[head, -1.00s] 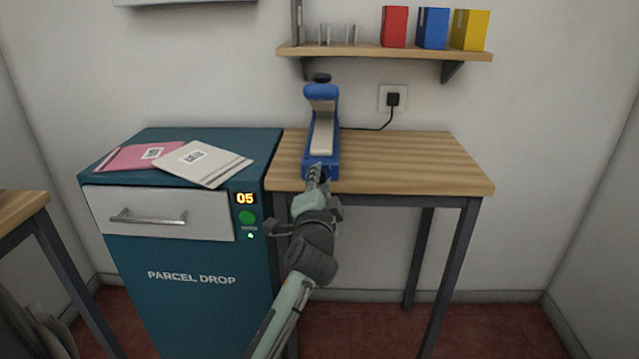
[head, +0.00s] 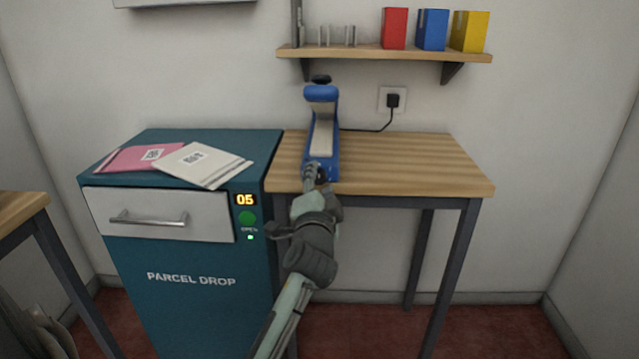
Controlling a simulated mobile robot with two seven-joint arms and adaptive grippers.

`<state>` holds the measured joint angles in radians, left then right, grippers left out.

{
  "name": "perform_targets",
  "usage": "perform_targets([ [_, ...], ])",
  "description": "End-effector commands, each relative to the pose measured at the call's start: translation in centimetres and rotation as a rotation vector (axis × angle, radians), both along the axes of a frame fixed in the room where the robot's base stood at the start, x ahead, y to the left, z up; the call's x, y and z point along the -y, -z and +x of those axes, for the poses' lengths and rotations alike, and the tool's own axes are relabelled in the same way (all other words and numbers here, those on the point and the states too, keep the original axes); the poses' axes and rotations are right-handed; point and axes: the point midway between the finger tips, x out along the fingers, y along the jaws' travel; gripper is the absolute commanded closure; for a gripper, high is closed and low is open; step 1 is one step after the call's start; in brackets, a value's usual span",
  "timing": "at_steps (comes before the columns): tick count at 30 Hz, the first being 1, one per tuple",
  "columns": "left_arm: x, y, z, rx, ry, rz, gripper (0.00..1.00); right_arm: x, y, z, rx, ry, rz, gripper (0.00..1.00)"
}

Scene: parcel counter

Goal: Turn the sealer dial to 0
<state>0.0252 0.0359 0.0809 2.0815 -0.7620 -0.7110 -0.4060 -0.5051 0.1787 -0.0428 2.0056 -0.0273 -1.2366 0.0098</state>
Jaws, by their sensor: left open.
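The sealer (head: 323,130) is a blue device with a pale top strip and a raised arm with a dark knob at its back. It stands on the wooden table, near its left side. My left gripper (head: 317,176) is at the sealer's front end, open, with its fingers close to the dark dial (head: 322,174). The dial is mostly hidden by the fingers, so its setting cannot be read, and I cannot tell whether they touch it. My right gripper is not in view.
A teal parcel drop cabinet (head: 190,279) stands left of the table (head: 410,165), with a pink envelope (head: 130,158) and a white envelope (head: 203,164) on top. A shelf (head: 400,54) with coloured boxes hangs above. The table's right part is clear.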

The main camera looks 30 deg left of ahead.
Motion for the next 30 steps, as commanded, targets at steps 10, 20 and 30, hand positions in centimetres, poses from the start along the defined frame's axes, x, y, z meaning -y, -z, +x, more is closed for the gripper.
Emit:
perform_targets([
  [10,1.7,0.1,-2.8,-0.001,0.000,-0.002,0.53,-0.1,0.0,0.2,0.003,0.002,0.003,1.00],
  [20,3.8,0.0,-6.3,-0.001,0.000,-0.002,0.53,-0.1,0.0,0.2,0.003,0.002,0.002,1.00],
  [30,3.9,0.0,-6.4,0.000,0.000,0.000,0.53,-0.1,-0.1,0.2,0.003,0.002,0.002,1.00],
])
